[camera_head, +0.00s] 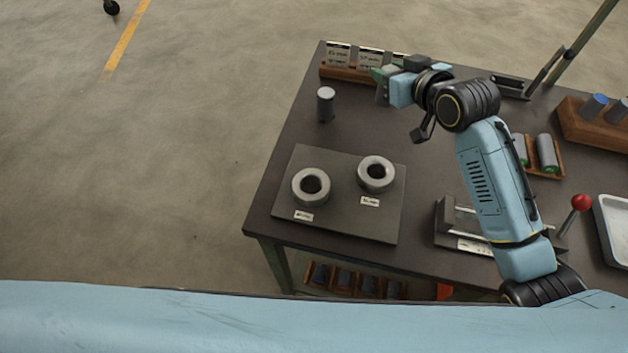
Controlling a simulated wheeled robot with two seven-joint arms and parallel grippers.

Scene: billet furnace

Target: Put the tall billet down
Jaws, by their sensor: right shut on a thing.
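My right gripper (381,88) is over the far part of the dark table, in front of the card rack. Its jaws are shut on a billet that is mostly hidden by the fingers, so its height and tilt cannot be told. A grey cylindrical billet (325,104) stands upright to the left of the gripper, apart from it. Two grey rings, a left one (297,189) and a right one (376,187), sit on a flat dark plate (345,222) with small labels. My left gripper is not in view.
A wooden rack (340,73) holds cards at the back. Grey cylinders lie in a small wooden tray (560,172) at the right. A red-knobbed lever device (581,203) and a white tray (605,232) are near the front right. The table's left strip is clear.

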